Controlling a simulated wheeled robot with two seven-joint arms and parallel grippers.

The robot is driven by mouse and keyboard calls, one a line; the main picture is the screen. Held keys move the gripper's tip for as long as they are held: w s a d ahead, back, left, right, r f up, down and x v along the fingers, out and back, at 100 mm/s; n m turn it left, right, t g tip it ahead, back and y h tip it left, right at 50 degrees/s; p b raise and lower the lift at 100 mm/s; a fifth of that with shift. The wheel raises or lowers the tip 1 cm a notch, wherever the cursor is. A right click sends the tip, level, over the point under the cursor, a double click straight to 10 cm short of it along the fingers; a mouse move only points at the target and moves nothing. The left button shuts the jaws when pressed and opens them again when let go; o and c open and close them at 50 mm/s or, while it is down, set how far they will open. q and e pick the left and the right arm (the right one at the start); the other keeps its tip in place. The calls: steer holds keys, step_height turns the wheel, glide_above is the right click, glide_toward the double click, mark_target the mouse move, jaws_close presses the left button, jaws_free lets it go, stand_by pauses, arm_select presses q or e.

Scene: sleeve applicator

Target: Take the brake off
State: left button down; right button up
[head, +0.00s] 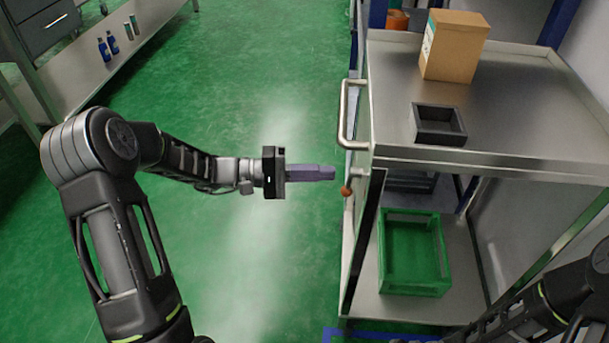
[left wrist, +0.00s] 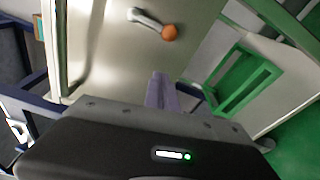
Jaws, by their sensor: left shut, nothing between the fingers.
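The brake lever shows as an orange knob (head: 347,191) on the left side of the steel cart (head: 390,150), below its handle. In the left wrist view the orange knob (left wrist: 169,32) sits at the end of a short pale lever (left wrist: 146,17) on the cart's panel. My left gripper (head: 334,173) is shut and empty. Its fingertips point right, just left of and slightly above the knob in the head view, apart from it. In the left wrist view my shut fingers (left wrist: 158,76) are below the knob. My right arm shows at the lower right, but its gripper is out of view.
The cart's looped handle (head: 344,115) stands out close above my left gripper. A cardboard box (head: 453,50) and a dark tray (head: 438,137) stand on the cart top, and a green crate (head: 412,285) is on the lower shelf. The green floor (head: 240,90) left of the cart is clear.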

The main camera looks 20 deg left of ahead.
mark_target(349, 183)
arm_select(q)
steer(key=d, duration=0.1)
steer(key=s+d+b, duration=0.1)
steer(key=d, duration=0.2)
steer(key=shift+s+r+b, duration=0.2)
steer(key=shift+s+b, duration=0.05)
steer(key=shift+b, duration=0.1)
steer(key=shift+s+d+r, duration=0.1)
steer(key=shift+s+r, duration=0.05)
steer(key=shift+s, duration=0.25)
arm_select(e)
steer(key=shift+w+f, duration=0.2)
steer(key=shift+f, duration=1)
steer(key=shift+a+r, duration=0.15)
